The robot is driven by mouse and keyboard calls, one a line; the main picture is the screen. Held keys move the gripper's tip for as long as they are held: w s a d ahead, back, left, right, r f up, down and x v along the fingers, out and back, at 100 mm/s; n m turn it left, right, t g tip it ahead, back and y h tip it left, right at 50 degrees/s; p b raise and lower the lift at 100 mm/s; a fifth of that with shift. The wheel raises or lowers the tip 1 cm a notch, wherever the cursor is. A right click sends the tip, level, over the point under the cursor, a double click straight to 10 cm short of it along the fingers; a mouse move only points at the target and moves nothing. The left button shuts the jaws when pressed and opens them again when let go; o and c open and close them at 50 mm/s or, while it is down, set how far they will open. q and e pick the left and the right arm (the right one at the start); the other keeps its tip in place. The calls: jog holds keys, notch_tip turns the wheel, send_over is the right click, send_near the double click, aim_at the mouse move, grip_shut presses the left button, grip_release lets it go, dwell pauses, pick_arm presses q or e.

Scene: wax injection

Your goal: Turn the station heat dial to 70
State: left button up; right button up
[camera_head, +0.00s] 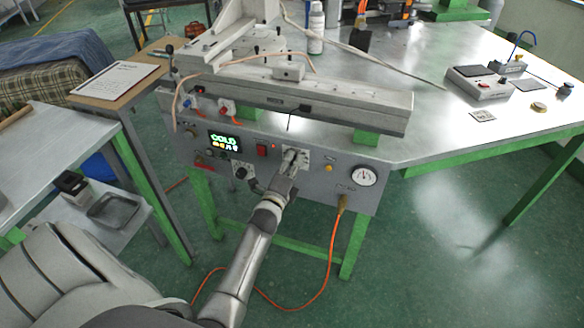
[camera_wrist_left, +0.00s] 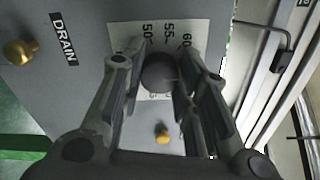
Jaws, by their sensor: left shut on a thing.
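The wax station's grey front panel (camera_head: 325,178) faces me. The heat dial (camera_wrist_left: 158,73) is a dark round knob in the middle of the left wrist view. It sits on a white scale plate (camera_wrist_left: 182,34), which also shows in the head view (camera_head: 303,154). The marks 50, 55 and 60 are readable; other marks are hidden by the fingers. My left gripper (camera_head: 291,160) is at the panel, its fingers on both sides of the dial, shut on it. The dial's pointer cannot be made out. My right gripper is not in view.
A lit display (camera_head: 225,141) reads COLD. A brass fitting (camera_wrist_left: 20,52) sits by the DRAIN label. An orange cable (camera_head: 333,245) hangs below the panel.

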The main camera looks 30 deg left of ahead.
pick_arm(q)
jog(key=shift+m+b, duration=0.5)
jog(key=shift+m, duration=0.6)
jog(key=o, duration=1)
jog(key=shift+s, duration=0.1)
jog(key=v, duration=1.2)
